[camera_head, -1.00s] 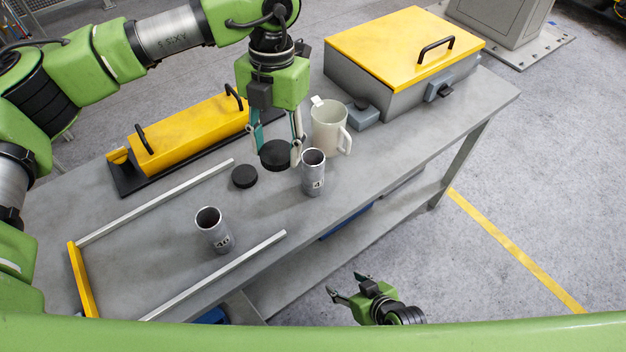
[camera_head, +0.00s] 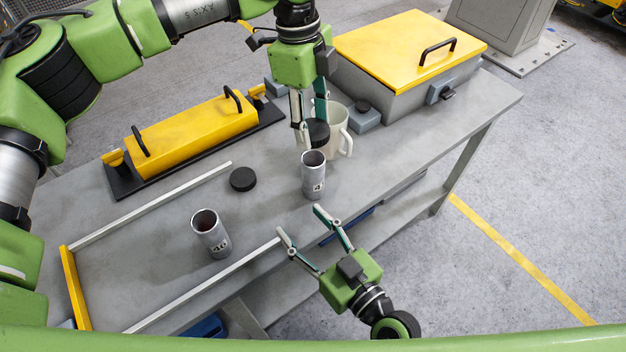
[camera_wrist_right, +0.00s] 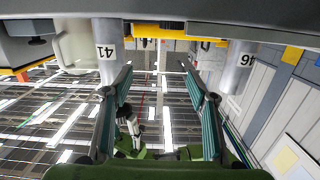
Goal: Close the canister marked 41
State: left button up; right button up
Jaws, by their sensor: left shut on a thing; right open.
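The canister marked 41 (camera_head: 314,178) is a grey cylinder standing upright and open-topped on the table. Its label is partly turned away in the head view but reads 41 in the right wrist view (camera_wrist_right: 108,52), where the scene appears upside down. My left gripper (camera_head: 308,136) is shut on a black lid (camera_head: 319,133), just behind and above the canister's mouth, apart from it as far as I can tell. My right gripper (camera_head: 300,221) is open and empty at the table's front edge, its fingers pointing toward the canister; its fingers also show in the right wrist view (camera_wrist_right: 158,74).
Another open canister (camera_head: 211,238), marked 46 in the wrist view (camera_wrist_right: 237,68), stands to the left. A second black lid (camera_head: 243,179) lies on the table. A pale mug (camera_head: 341,128) stands close behind the left gripper. A yellow-lidded box (camera_head: 400,45) is at back right.

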aim_at(316, 187)
jog(key=d+m+t+h, duration=0.1)
jog(key=w+d+f+m+t+h, duration=0.1)
jog(key=d+h, duration=0.1)
jog(key=w+d+m+t+h, duration=0.1)
jog(key=d, duration=0.1)
jog(key=shift+f+m+h, duration=0.3)
jog(key=shift+f+h, duration=0.1)
jog(key=x, duration=1.2)
jog(key=shift+r, duration=0.2)
grip_shut()
pick_arm(q)
jog(key=shift+f, duration=2.5)
